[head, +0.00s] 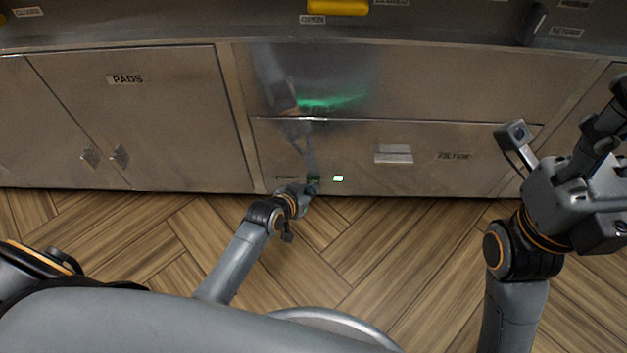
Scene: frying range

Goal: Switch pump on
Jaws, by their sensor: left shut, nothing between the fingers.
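A small rectangle lit bright green (338,178) sits low on the steel filter drawer front, near its bottom edge. It may be the pump switch or its lamp; I cannot read a pump label. My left gripper (312,187) is shut and empty at the drawer's lower edge, just left of the green light. Its fingertips are small and dark here, and I cannot tell whether they touch the panel. They hide whatever lies directly behind them. My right gripper (612,115) is raised at the right edge, far from the light; its fingers are partly cut off.
The drawer front (350,150) has a recessed pull (394,153) and a dark label, seemingly "FILTER" (455,156). A cupboard marked "PADS" (127,80) stands to the left. A yellow handle (337,6) is at the top.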

